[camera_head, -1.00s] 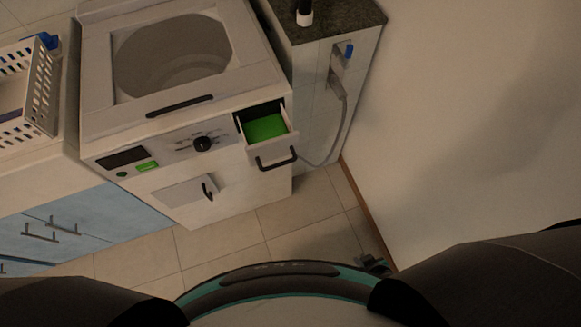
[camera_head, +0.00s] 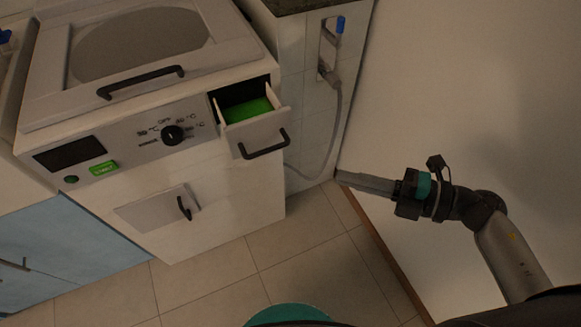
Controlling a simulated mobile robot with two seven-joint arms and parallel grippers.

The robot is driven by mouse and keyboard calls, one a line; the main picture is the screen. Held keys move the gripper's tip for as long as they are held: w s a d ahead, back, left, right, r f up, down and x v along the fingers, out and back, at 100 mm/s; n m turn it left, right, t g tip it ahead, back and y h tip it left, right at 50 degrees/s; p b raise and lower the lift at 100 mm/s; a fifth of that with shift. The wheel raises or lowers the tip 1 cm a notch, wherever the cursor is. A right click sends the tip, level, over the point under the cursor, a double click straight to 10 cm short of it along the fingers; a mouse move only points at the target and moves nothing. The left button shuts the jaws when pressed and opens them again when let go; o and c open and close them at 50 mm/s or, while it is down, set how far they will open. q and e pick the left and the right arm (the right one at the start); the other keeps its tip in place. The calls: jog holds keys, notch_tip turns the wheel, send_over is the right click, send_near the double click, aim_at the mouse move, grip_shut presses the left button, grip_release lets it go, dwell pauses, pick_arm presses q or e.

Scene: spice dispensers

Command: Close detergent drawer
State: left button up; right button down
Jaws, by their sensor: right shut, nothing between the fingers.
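The detergent drawer (camera_head: 254,130) sticks out of the top right of the washing machine's front (camera_head: 100,150). It is pulled open, with green content (camera_head: 247,110) inside and a dark bar handle (camera_head: 265,146) on its front. My right gripper (camera_head: 342,177) comes in from the right. It is shut and empty, pointing left, and in the picture it lies to the right of and below the drawer, apart from it. My left gripper is not in view.
The machine's lower flap (camera_head: 158,208) has a dark handle. A pipe and hose (camera_head: 337,110) run down the tiled side at the right of the machine. A plain wall (camera_head: 460,90) stands close on the right. The tiled floor (camera_head: 300,245) in front is clear.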

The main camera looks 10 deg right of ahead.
jog(key=b, duration=0.1)
send_near(271, 150)
jog(key=s+a, duration=0.2)
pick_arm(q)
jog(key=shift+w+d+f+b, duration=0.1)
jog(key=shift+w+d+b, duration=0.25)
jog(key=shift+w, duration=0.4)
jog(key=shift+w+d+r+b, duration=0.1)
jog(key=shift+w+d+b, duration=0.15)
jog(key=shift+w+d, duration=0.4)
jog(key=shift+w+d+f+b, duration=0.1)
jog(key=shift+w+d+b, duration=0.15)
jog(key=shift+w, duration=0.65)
pick_arm(e)
jog(key=shift+w+a+f, duration=0.25)
jog(key=shift+w+a, duration=0.55)
jog(key=shift+w, duration=0.35)
jog(key=shift+w+a+f, duration=0.25)
jog(key=shift+w+a, duration=0.55)
jog(key=shift+w, duration=0.3)
jog(key=shift+w, duration=0.15)
